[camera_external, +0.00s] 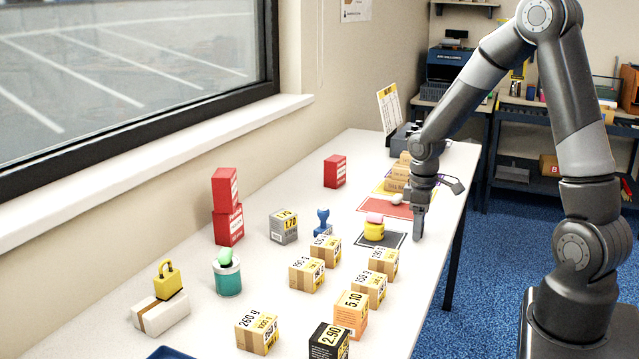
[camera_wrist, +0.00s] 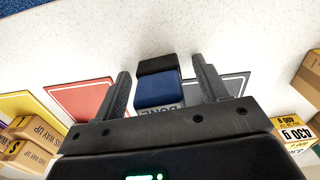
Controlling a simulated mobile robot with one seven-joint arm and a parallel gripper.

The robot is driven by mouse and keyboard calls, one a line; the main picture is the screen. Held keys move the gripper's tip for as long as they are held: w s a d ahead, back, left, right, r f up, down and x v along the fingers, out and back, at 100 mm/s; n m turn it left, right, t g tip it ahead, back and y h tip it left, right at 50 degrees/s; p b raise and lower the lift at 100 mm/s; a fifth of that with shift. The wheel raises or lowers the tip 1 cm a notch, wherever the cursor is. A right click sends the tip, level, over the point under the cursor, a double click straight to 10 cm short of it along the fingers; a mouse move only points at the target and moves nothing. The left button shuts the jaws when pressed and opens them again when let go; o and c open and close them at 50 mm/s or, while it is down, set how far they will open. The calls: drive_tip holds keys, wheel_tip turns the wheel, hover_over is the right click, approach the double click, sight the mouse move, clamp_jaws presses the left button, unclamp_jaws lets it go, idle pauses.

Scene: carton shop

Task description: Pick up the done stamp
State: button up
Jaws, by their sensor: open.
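The done stamp (camera_wrist: 157,91) shows in the wrist view as a blue block with a black end, and a pale label face reading DONE is partly visible behind my gripper's body. My gripper (camera_wrist: 162,78) is open, with one finger on each side of the stamp. I cannot tell whether either finger touches it. In the external view my gripper (camera_external: 419,228) points down, low over the right side of the table, and I cannot make out the stamp there.
A blue-handled stamp (camera_external: 322,222) and several small cartons (camera_external: 307,275) stand further left. The table's right edge is close.

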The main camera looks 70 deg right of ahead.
drive_tip(key=shift+c, duration=0.6)
drive_tip(key=c, duration=1)
drive_tip(key=shift+o, duration=0.2)
drive_tip(key=shift+r, duration=0.15)
